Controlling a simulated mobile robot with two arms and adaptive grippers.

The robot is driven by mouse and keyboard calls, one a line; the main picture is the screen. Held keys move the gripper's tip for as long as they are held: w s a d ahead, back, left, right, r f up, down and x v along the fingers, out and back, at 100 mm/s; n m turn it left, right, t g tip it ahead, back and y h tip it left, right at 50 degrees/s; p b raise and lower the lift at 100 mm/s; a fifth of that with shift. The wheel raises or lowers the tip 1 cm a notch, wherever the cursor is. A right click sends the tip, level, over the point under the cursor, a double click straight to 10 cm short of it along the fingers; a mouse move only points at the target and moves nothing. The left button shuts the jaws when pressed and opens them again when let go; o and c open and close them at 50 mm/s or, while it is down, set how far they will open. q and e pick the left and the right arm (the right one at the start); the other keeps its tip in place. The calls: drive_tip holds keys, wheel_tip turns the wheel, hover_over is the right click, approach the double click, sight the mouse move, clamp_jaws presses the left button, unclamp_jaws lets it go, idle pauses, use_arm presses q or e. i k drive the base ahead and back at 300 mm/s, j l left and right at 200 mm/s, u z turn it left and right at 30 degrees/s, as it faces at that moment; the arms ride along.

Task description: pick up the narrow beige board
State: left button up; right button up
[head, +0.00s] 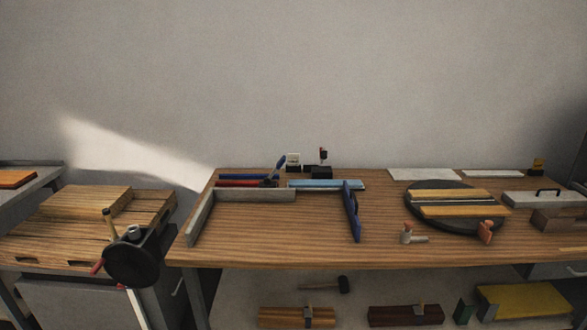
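A round dark disc (415,214) lies on the right half of the wooden bench. Light wooden boards lie across it, side by side and roughly parallel. The back one is a tan board (445,194); the front one is a slightly wider tan board (465,211). Between them runs a narrow pale beige strip (452,203) beside a dark band; it appears to be the narrow beige board, but it is small and hard to make out. Neither of my grippers is in view, and nothing is seen touching the boards.
Two orange-topped tools (407,234) (486,233) sit close to the disc's front. A blue upright piece (352,212) and a grey L-shaped fence (240,196) stand to its left. The bench's front middle (290,245) is clear.

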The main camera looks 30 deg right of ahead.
sight(497, 210)
drive_tip(key=z, duration=2.1)
